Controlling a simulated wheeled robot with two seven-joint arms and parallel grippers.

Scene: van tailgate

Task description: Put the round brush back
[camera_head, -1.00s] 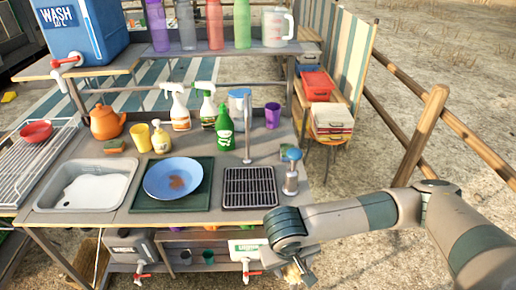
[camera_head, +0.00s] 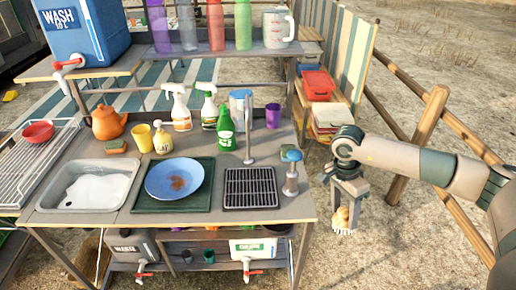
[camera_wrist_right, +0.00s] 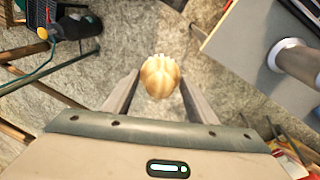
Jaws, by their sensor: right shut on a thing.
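The round brush (camera_head: 342,217) has a light wooden, rounded body with pale bristles at its lower end. My right gripper (camera_head: 347,207) is shut on it and points down, holding it in the air just right of the worktop's right edge. In the right wrist view the brush (camera_wrist_right: 160,77) sits between the two fingers, with its ribbed wooden top facing the camera. My left gripper is not in view.
On the worktop stand a sink tub (camera_head: 88,187), a blue plate (camera_head: 174,179), a black drain rack (camera_head: 250,187) and a metal pump with a blue top (camera_head: 291,172). Red boxes (camera_head: 318,84) are at the back right. A wooden fence post (camera_head: 419,145) stands behind my arm.

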